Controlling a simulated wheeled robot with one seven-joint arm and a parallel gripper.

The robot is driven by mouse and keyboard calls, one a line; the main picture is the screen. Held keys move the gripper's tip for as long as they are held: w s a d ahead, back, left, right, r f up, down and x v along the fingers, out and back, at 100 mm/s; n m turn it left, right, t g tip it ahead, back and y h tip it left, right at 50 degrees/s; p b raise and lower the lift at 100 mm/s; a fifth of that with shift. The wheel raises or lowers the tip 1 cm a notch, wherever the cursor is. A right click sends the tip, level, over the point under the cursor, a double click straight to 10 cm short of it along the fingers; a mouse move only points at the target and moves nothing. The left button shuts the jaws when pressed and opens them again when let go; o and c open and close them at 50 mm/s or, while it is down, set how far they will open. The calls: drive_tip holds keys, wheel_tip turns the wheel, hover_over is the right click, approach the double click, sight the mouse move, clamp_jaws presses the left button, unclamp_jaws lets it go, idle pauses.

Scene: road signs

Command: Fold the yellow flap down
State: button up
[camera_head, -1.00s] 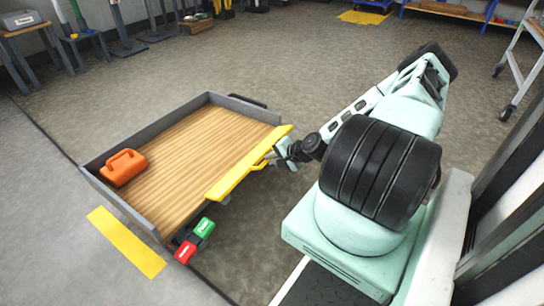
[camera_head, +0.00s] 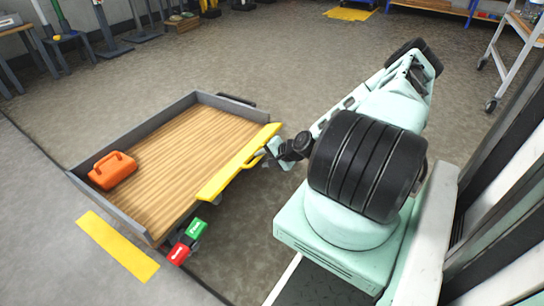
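The yellow flap (camera_head: 240,162) is a long narrow panel along the right edge of a wooden-floored cart bed (camera_head: 185,150). It stands up along that edge, roughly level with the grey side walls. My gripper (camera_head: 267,152) is at this handle, on the outer side of the flap. The fingers are small and partly hidden against the handle, so I cannot tell whether they are closed on it.
An orange case with a handle (camera_head: 112,170) sits in the bed's left corner. A green box (camera_head: 196,228) and a red box (camera_head: 178,253) are at the cart's near corner. A yellow floor strip (camera_head: 118,246) lies in front. The floor behind the cart is clear.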

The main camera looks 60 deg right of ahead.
drive_tip(key=p+v, duration=0.7)
drive_tip(key=v, duration=1)
drive_tip(key=w+a+r+n+g, duration=0.5)
drive_tip(key=a+r+n, duration=0.3)
drive_tip(key=a, duration=0.4)
drive_tip(key=w+a+r+n+g, duration=0.45)
drive_tip(key=a+r+n, duration=0.35)
drive_tip(key=a, duration=0.4)
drive_tip(key=s+a+r+n, duration=0.4)
drive_tip(key=s+a+r, duration=0.35)
drive_tip(key=a, duration=0.35)
drive_tip(key=s+a+r+n, duration=0.55)
drive_tip(key=s+a, duration=0.25)
drive_tip(key=a, duration=0.2)
wheel_tip(320, 180, up, 38)
drive_tip(key=p, duration=3.8)
drive_tip(key=shift+r+m+g, duration=0.15)
drive_tip(key=shift+m+g, duration=0.2)
drive_tip(key=shift+m, duration=0.1)
